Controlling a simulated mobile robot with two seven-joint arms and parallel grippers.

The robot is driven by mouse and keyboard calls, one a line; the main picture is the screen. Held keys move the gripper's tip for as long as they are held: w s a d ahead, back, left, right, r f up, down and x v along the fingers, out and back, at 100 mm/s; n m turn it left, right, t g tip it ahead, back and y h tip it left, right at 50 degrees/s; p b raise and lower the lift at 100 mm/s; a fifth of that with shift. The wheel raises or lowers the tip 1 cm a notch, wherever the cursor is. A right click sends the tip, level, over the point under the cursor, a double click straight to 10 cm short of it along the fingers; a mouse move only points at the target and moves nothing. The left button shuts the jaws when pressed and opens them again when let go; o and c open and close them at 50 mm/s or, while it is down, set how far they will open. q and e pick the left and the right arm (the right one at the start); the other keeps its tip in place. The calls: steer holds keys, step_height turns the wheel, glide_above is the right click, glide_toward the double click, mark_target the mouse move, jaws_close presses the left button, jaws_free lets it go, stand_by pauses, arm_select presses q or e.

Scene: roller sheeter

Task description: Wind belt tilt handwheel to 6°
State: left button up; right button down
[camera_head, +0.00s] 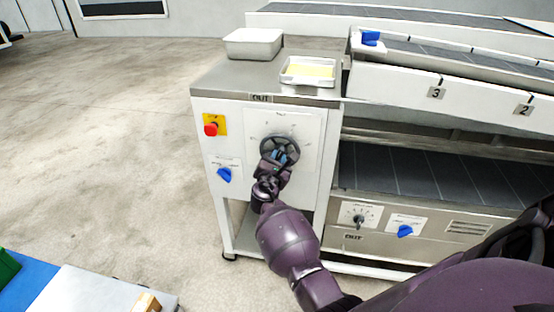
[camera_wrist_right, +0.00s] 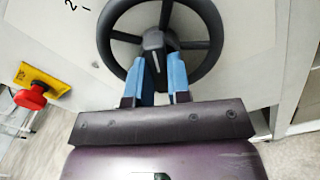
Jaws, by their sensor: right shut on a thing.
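The dark, spoked handwheel (camera_head: 280,138) is on the white front panel (camera_head: 312,125) of the machine's left cabinet. It also fills the top of the right wrist view (camera_wrist_right: 153,41). My right gripper (camera_head: 277,157) is in front of the wheel. Its blue fingers (camera_wrist_right: 163,72) are shut on the wheel near its hub, with a lower spoke seemingly between them. Small scale marks surround the wheel; in the wrist view a "2" and a "1" show at upper left. The angle reading cannot be made out. My left gripper is not in view.
Left of the wheel are a red stop button (camera_head: 211,129) on yellow and a blue knob (camera_head: 224,174). A metal bin (camera_head: 253,43) and a tray (camera_head: 294,79) with something yellow stand on top. Conveyor belts (camera_head: 430,170) extend right.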

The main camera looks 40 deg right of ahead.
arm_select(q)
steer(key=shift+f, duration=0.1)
arm_select(e)
steer(key=shift+f+m+b, duration=0.2)
steer(key=shift+m+b, duration=0.3)
steer(key=shift+m, duration=0.6)
steer(key=m+b, duration=0.1)
steer(key=m, duration=0.2)
steer(key=shift+m+b, duration=0.75)
steer(key=shift+m, duration=0.65)
steer(key=shift+r+m+b, duration=0.1)
steer(key=shift+m+b, duration=0.2)
steer(key=shift+m, duration=0.5)
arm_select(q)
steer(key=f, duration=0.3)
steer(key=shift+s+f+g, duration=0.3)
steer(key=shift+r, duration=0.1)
arm_select(e)
steer(key=shift+m, duration=0.3)
steer(key=shift+r, duration=0.1)
steer(key=c, duration=1.1)
jaws_free()
